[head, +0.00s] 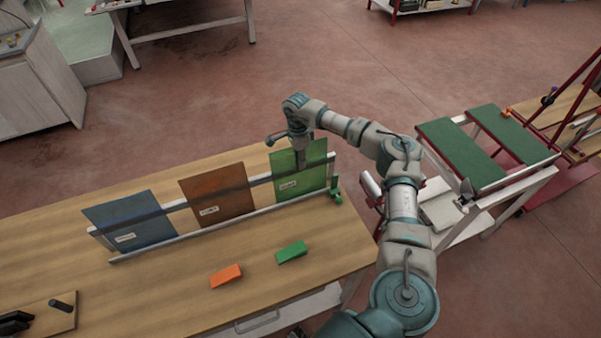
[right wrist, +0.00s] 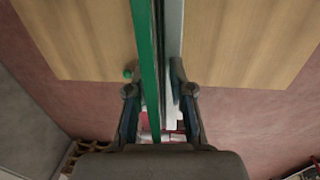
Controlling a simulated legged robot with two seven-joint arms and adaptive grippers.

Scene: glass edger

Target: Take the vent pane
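Three flat panes stand in a pale rack (head: 210,232) on the wooden table: a blue pane (head: 124,212) at left, a brown pane (head: 212,186) in the middle and a green pane (head: 311,166) at right. Each has a small white label too small to read, so I cannot tell which is the vent pane. My right gripper (head: 301,160) points down at the green pane's upper part. In the right wrist view its fingers (right wrist: 160,105) are apart, with the green pane (right wrist: 146,60) and a pale rail between them; a gap shows beside the left finger. My left gripper is out of view.
An orange block (head: 226,276) and a green block (head: 292,252) lie in front of the rack. A small green fitting (head: 336,190) is at the rack's right end. A board with dark items (head: 40,318) lies front left. A stand with green pads (head: 463,153) is at right.

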